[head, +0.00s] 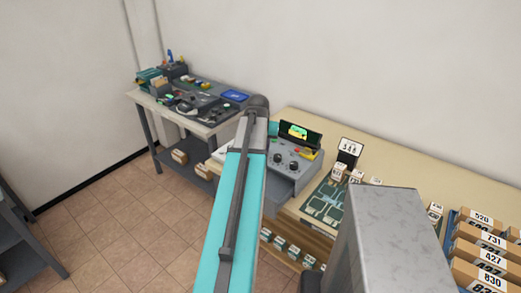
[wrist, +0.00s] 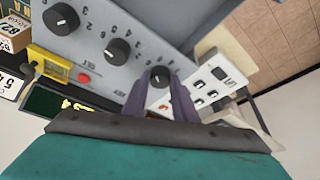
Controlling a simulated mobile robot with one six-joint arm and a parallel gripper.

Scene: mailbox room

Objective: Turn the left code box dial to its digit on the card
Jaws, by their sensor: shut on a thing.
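The grey code box (head: 280,175) stands on the bench just right of my arm, with two dark dials in view in the head view; the arm hides its left part. In the wrist view the box (wrist: 95,60) appears turned around, with three black dials in a slanted row. My gripper (wrist: 158,76) is shut on the left dial (wrist: 160,77), the rightmost one in that view. The fingers mostly cover its pointer, so its setting cannot be read. The white number card (head: 349,148) stands right of the box and seems to read 548.
A lit display (head: 299,132) and a yellow part with a red button (head: 305,154) are at the box's rear. A green board (head: 325,203) and small labelled boxes (head: 357,174) lie to the right. Numbered cartons (head: 480,262) fill the right edge. A second table (head: 143,100) stands back left.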

